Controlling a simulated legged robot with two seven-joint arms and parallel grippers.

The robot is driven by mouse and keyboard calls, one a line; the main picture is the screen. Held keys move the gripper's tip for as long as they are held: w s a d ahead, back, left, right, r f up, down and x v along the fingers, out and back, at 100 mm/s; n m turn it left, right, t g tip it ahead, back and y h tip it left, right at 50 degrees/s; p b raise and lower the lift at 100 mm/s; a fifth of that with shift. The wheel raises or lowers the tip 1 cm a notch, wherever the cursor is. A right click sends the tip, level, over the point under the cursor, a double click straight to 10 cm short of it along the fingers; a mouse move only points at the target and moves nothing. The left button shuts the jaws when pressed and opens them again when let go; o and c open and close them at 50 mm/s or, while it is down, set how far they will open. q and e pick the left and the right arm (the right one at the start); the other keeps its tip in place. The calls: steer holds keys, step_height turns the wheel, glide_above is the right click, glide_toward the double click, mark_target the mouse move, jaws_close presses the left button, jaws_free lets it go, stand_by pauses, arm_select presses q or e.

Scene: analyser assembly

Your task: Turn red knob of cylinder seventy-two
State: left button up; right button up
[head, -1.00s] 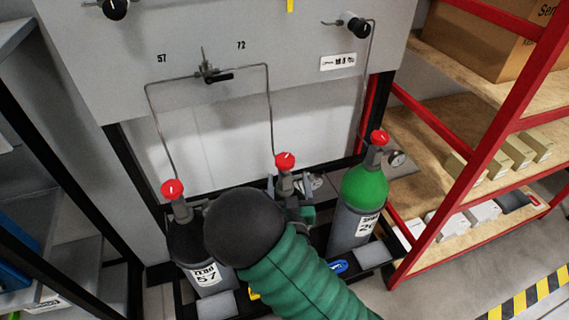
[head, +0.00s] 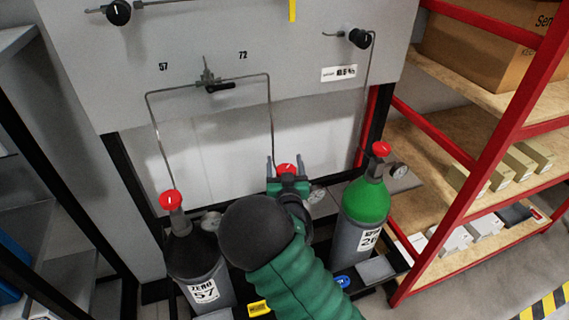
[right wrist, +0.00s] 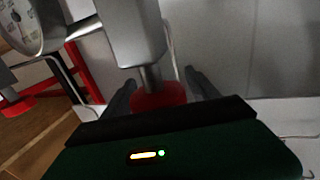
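The red knob (head: 287,169) of the middle cylinder sits below the pipe that runs down from the panel label 72 (head: 242,56). My right gripper (head: 286,162) has one finger on each side of this knob, open around it. In the right wrist view the knob (right wrist: 158,96) shows between the two dark fingers (right wrist: 160,92), and I cannot tell whether they touch it. My right arm hides the body of the middle cylinder. My left gripper is not in view.
Cylinder 57 (head: 196,262) with its red knob (head: 170,201) stands at the left. A green-topped cylinder (head: 366,202) with a red knob (head: 381,149) and a gauge (head: 398,170) stands at the right. A red-framed shelf (head: 469,220) is farther right. The grey panel (head: 290,50) rises behind.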

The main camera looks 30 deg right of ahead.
steer(key=shift+c, duration=1.1)
steer(key=shift+s+d, duration=0.1)
steer(key=c, duration=0.9)
steer(key=shift+c, duration=0.2)
